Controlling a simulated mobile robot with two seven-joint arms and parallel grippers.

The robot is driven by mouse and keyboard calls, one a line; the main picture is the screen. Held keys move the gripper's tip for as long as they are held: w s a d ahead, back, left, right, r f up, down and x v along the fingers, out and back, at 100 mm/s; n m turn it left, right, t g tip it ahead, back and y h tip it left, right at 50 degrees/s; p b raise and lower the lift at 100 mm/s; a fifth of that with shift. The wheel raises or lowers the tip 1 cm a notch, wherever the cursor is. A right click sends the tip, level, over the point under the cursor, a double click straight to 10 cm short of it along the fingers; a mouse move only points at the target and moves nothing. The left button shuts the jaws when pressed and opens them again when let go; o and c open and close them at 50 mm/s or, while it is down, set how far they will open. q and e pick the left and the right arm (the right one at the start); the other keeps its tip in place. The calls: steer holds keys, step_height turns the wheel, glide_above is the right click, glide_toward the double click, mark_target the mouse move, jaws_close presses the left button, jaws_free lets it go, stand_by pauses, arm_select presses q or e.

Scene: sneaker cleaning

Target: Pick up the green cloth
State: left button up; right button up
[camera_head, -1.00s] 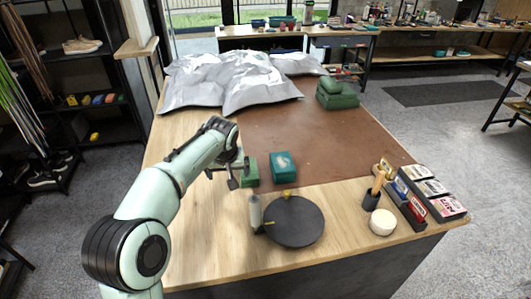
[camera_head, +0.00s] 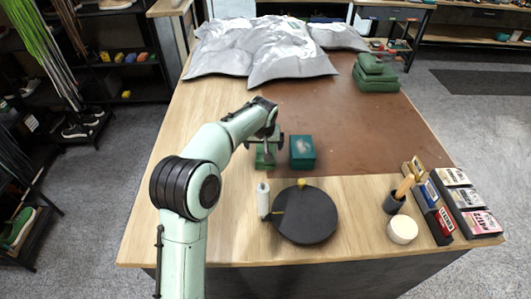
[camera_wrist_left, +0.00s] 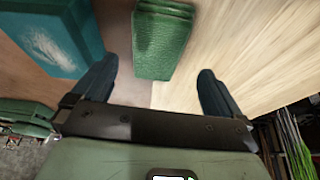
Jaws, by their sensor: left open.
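The green cloth (camera_head: 264,161) looks like a small folded, textured block lying on the table by the edge of the brown mat, partly hidden by my gripper in the head view. My left gripper (camera_head: 268,146) is open above it, pointing down. In the left wrist view the green cloth (camera_wrist_left: 163,40) shows between and beyond the two open fingers of my left gripper (camera_wrist_left: 157,70), with room on either side. The fingers hold nothing. My right gripper is in neither view.
A teal box (camera_head: 302,152) stands close to the right of the cloth. In front are a white bottle (camera_head: 263,200) and a round black disc (camera_head: 305,215). A grey crumpled sheet (camera_head: 265,55) and a green stacked item (camera_head: 375,73) lie farther back. The brown mat (camera_head: 350,125) is mostly clear.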

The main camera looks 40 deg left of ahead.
arm_select(q)
steer(key=x, duration=0.5)
steer(key=shift+w+p, duration=0.35)
steer(key=shift+w, duration=0.1)
steer(key=shift+s, duration=0.1)
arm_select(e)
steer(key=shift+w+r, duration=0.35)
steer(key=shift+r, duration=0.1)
arm_select(q)
steer(key=c, duration=1.1)
steer(key=shift+r, duration=0.1)
step_height(320, 180, up, 20)
steer(key=p, duration=0.3)
steer(key=shift+p, duration=0.35)
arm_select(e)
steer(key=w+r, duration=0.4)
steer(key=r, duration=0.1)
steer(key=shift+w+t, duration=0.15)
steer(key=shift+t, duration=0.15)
